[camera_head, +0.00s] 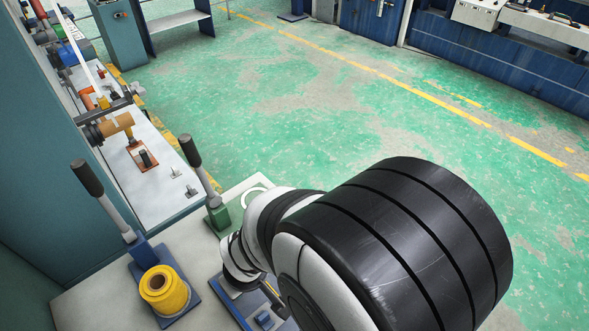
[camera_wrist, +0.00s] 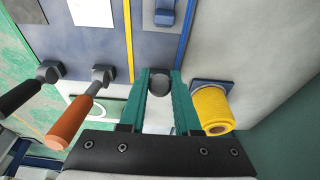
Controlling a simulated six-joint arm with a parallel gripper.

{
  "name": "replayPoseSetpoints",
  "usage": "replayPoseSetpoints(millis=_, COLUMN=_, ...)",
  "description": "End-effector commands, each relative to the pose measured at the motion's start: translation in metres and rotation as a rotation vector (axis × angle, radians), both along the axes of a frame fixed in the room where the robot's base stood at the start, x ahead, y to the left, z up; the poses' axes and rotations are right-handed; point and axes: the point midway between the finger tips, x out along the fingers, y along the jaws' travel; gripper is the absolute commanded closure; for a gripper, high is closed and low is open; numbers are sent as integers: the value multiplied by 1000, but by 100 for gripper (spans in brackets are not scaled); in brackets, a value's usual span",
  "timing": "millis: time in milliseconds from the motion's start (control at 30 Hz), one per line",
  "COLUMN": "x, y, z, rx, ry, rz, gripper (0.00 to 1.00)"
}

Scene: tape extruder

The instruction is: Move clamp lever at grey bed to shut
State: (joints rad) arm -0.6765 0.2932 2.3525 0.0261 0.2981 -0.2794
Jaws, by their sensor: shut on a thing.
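In the wrist view my gripper (camera_wrist: 160,92) has its two green fingers closed around a dark round lever end (camera_wrist: 160,77), seen nearly end-on between the fingertips. The rest of that lever is hidden, so its angle cannot be told. Behind it lies the grey-blue bed (camera_wrist: 145,35), with a yellow stripe on its left and a blue stripe on its right. A blue block (camera_wrist: 165,12) sits on the bed just beyond the fingertips. In the head view my wrist hides the gripper and most of the bed.
An orange-handled lever (camera_wrist: 72,125) and a black-handled lever (camera_wrist: 22,97) stand left of my fingers. A yellow roll (camera_wrist: 212,108) is close on the right. In the head view, black-gripped levers stand on a blue base (camera_head: 148,254) and a green base (camera_head: 217,215).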

Motion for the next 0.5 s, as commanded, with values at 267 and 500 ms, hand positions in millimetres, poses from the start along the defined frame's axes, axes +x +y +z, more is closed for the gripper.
replayPoseSetpoints(millis=267, x=-2, y=-1, z=-1, rx=-3, ry=6, rz=0, gripper=100)
replayPoseSetpoints(millis=500, x=-9, y=-7, z=-13, rx=-1, ry=9, rz=0, gripper=100)
